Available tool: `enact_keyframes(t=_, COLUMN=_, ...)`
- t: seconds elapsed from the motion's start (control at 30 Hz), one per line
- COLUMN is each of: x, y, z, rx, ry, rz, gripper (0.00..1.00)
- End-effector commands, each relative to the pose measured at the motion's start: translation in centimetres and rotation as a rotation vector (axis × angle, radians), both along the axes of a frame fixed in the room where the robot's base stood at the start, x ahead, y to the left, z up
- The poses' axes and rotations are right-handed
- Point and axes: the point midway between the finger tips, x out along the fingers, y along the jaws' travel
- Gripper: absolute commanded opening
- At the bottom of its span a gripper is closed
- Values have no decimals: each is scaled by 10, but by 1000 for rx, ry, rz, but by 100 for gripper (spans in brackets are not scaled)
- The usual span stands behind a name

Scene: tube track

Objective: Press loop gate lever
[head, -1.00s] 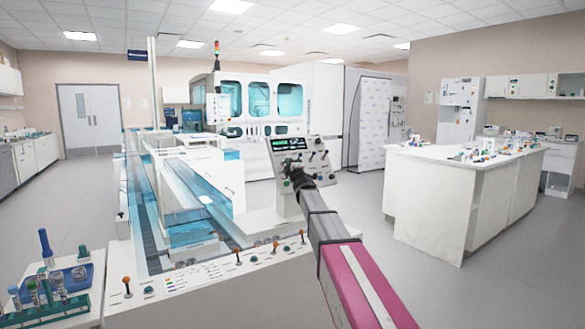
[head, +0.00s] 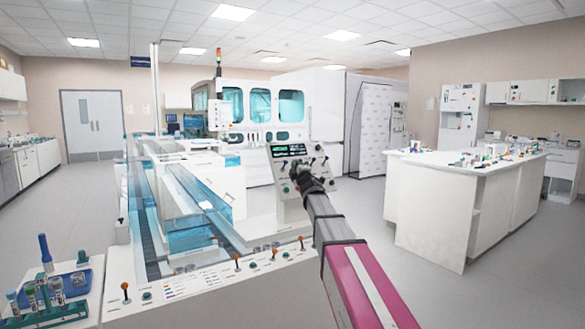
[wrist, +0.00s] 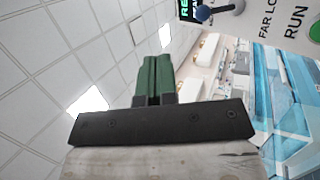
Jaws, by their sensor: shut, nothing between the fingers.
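The control panel (head: 291,151) stands at the right end of the tube track machine, with a lit green display and several small levers. In the wrist view part of the panel shows at the top right, with a dark blue ball-knobbed lever (wrist: 203,14), a green button (wrist: 315,32) and the printed words "FAR LO" and "RUN". I cannot tell for sure which lever is the loop gate lever. My gripper (head: 298,168) is at the panel's front and covers part of it. In the wrist view its green fingers (wrist: 153,72) are shut together, empty, left of and below the blue knob, with no contact seen.
Orange-knobbed levers (head: 237,260) stand along the machine's front ledge. Blue clear track channels (head: 200,200) run behind it. A blue tray (head: 70,285) and a tube rack are at the lower left. A white island bench (head: 440,210) stands right, with open floor between.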

Motion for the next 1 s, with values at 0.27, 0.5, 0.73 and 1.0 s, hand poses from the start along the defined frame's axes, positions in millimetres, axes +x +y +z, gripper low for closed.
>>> enact_keyframes(t=0.27, x=-43, y=-13, z=8, rx=-1, ry=0, rz=-1, gripper=0)
enact_keyframes(t=0.5, x=-52, y=-16, z=10, rx=-1, ry=0, rz=0, gripper=0)
enact_keyframes(t=0.73, x=-51, y=-16, z=10, rx=0, ry=0, rz=0, gripper=0)
enact_keyframes(t=1.0, x=-40, y=-63, z=-22, rx=92, ry=87, rz=-50, gripper=0)
